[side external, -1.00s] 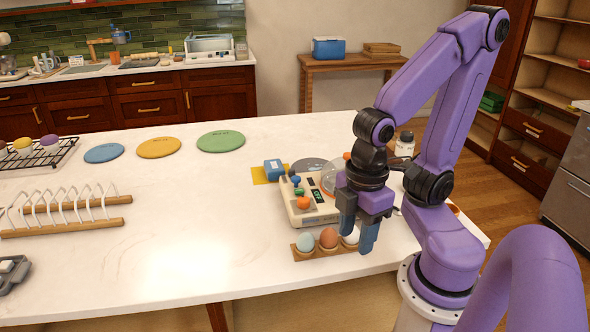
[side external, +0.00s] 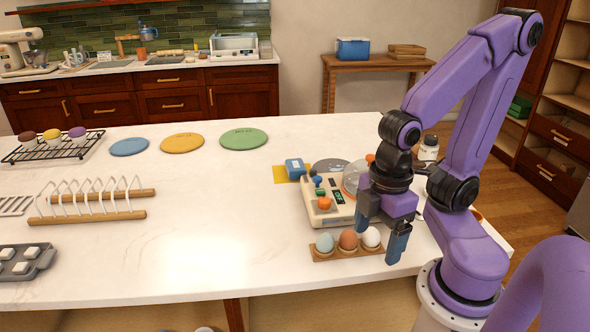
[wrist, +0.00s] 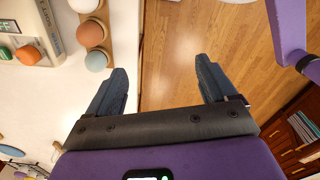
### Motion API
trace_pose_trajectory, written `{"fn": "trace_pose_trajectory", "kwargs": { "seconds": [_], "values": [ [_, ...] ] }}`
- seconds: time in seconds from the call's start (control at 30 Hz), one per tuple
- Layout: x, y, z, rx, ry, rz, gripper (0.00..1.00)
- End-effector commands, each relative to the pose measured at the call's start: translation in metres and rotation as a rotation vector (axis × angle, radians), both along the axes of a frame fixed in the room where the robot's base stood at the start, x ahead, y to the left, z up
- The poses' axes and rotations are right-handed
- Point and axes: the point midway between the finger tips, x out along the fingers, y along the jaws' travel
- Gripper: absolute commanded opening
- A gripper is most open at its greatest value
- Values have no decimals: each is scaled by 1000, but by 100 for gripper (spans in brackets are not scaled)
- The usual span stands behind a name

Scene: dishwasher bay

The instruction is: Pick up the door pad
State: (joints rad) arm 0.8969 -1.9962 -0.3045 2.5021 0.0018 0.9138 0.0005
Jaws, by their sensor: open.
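I cannot tell which thing, if any, in view is the door pad. My gripper (side external: 381,243) is open, with nothing between its fingers, near the front edge of the counter just right of the egg holder. In the wrist view my gripper (wrist: 160,66) has its fingers spread wide, with the counter edge and wooden floor showing between them. A blue block (side external: 295,169) stands by a yellow square (side external: 279,174) behind the cream appliance. Blue (side external: 129,147), orange (side external: 182,143) and green (side external: 243,139) flat discs lie at the back of the counter.
A wooden holder (side external: 322,254) carries blue, brown and white eggs close to my fingers. The cream appliance (side external: 322,210) with a clear dome stands behind it. A white bottle (side external: 429,150) is farther back. A dish rack (side external: 100,215) stands left. The counter's middle is clear.

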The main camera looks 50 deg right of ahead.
Motion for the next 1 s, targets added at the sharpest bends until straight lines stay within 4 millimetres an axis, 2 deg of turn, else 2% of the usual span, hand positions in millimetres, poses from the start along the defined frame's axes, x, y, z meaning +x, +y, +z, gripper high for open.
{"fn": "trace_pose_trajectory", "kwargs": {
  "seconds": [0.3, 0.47, 0.57, 0.77, 0.87, 1.0],
  "values": [
    [1, 0, 0, 0, 0, -4, 92],
    [22, 10, 8, 0, 1, -87, 92],
    [51, 19, 17, -2, 2, -198, 92],
    [126, 27, 36, -5, 7, -460, 92],
    [164, 22, 44, -7, 9, -591, 92],
    [218, 5, 52, -8, 13, -774, 92]
  ]
}}
